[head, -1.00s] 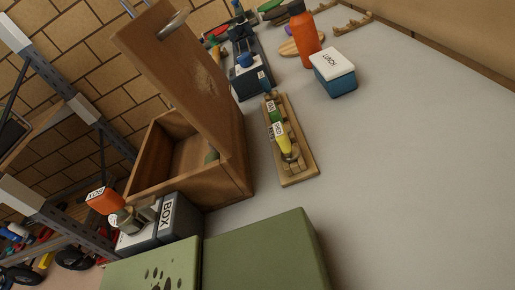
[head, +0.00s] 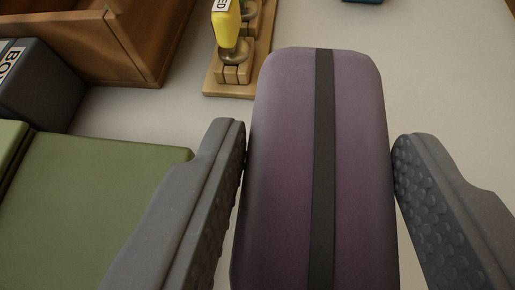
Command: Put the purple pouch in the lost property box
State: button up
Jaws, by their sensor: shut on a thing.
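The purple pouch (head: 280,170), with rounded corners and a dark band down its middle, fills the centre of the head view. My gripper (head: 320,133) is shut on the purple pouch, with one grey dimpled finger on each side of it. The pouch's near end runs out of the picture. No box marked as lost property can be read here. A wooden box (head: 140,45) stands at the upper left, partly cut off.
A dark grey box (head: 45,90) with a partly seen label and a green block (head: 100,205) lie at the left. A wooden rack (head: 228,83) with a yellow-handled stamp (head: 227,28) stands just beyond the pouch. The pale tabletop (head: 440,75) is clear at the right.

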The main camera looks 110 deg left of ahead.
jog(key=f+b, duration=0.2)
jog(key=f, duration=0.3)
jog(key=f+b, duration=0.1)
jog(key=f, duration=0.4)
jog(key=shift+w+d+b, duration=0.15)
jog(key=shift+d+b, duration=0.05)
jog(key=shift+b, duration=0.2)
jog(key=shift+r, duration=0.1)
jog(key=o, duration=1)
jog(key=shift+d, duration=0.1)
jog(key=p+v, duration=0.4)
jog(key=v, duration=0.7)
jog(key=shift+d+r, duration=0.2)
jog(key=shift+d, duration=0.15)
